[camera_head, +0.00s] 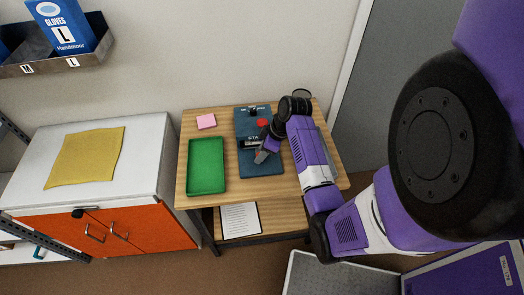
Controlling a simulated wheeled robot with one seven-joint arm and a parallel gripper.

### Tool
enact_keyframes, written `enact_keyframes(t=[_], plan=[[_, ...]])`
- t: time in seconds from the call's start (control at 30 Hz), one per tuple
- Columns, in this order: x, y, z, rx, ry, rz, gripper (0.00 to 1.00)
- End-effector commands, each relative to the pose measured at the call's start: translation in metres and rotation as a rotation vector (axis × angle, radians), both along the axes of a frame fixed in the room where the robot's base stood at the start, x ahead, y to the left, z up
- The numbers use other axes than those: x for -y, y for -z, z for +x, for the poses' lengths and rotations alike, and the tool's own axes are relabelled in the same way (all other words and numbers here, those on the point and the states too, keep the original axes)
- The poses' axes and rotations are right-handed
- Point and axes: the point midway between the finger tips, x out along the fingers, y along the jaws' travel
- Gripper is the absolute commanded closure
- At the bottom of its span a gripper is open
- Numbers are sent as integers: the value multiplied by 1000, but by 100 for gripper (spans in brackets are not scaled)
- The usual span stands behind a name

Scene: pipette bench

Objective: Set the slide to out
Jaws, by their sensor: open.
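A dark blue panel (262,168) lies on the small wooden table. It carries a red round part (262,123), a small dark knob (252,109) near its far end, and a label (252,138) of which only "STA" reads. A small black and pale fitting (250,144) sits just below the label; I cannot tell if it is the slide, or its setting. My gripper (261,157) is over the middle of the panel, beside that fitting, pointing down and to the left. It is open. My wrist and arm hide the panel's right part. I cannot tell whether the fingers touch anything.
A green tray (206,167) and a pink pad (206,121) are on the wooden table (182,188) left of the panel. A paper sheet (240,220) lies on the shelf below. A white cabinet (140,165) with orange doors stands at left. The wall is behind.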

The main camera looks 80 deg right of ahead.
Motion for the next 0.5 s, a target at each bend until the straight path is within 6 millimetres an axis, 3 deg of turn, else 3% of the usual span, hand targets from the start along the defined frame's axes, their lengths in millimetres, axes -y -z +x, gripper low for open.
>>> enact_keyframes(t=[0.2, 0.43, 0.5], plan=[[0, 1, 0, 0, 0, -1, 55], [0, 0, 0, 0, 1, -1, 98], [0, 0, 0, 0, 1, -1, 100]])
